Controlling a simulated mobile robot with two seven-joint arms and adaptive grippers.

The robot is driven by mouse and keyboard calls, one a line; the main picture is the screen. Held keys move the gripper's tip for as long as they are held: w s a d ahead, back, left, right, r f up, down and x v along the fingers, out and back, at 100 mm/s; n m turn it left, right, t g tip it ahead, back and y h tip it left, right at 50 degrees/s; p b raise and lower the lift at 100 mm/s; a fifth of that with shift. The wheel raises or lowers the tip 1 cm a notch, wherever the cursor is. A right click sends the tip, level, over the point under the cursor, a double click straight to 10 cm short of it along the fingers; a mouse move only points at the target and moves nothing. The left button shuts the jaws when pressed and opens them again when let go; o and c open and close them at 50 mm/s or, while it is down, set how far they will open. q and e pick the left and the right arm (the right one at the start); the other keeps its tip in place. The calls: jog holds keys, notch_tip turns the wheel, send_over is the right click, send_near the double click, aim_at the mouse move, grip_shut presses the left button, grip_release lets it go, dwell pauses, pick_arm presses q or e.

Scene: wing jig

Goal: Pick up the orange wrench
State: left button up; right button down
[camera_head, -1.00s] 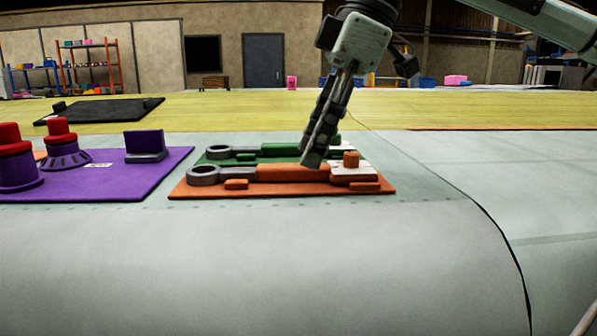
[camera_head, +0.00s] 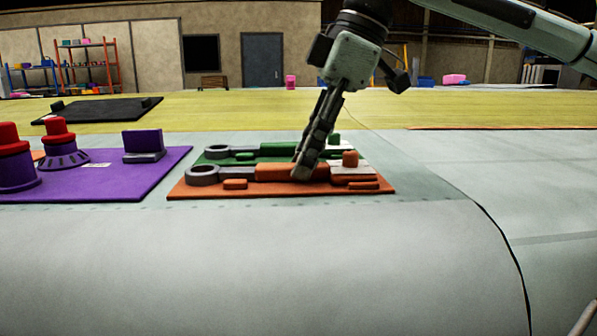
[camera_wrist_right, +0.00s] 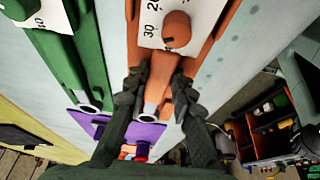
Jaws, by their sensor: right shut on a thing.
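The orange wrench (camera_head: 275,173) has an orange handle and a grey ring end. It lies on an orange board (camera_head: 205,192), ring to the left. My right gripper (camera_head: 302,174) comes down from above, tilted, with its fingers at the middle of the handle. In the right wrist view the fingers (camera_wrist_right: 158,88) are on both sides of the orange handle (camera_wrist_right: 160,72), shut on it. The wrench still looks level at the board; I cannot tell any gap under it. My left gripper is not in view.
A green wrench (camera_head: 278,149) lies just behind on a green board. A purple board (camera_head: 110,183) with red-topped pieces (camera_head: 14,140) is at the left. The grey wing surface (camera_head: 260,260) in front is clear.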

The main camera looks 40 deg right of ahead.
jog(key=shift+r, duration=0.15)
notch_tip(320, 180, up, 4)
jog(key=shift+r, duration=0.15)
jog(key=s+a+r, duration=0.2)
jog(key=a+r, duration=0.4)
jog(key=a, duration=0.5)
jog(key=shift+a+r, duration=0.25)
jog(key=shift+a, duration=0.05)
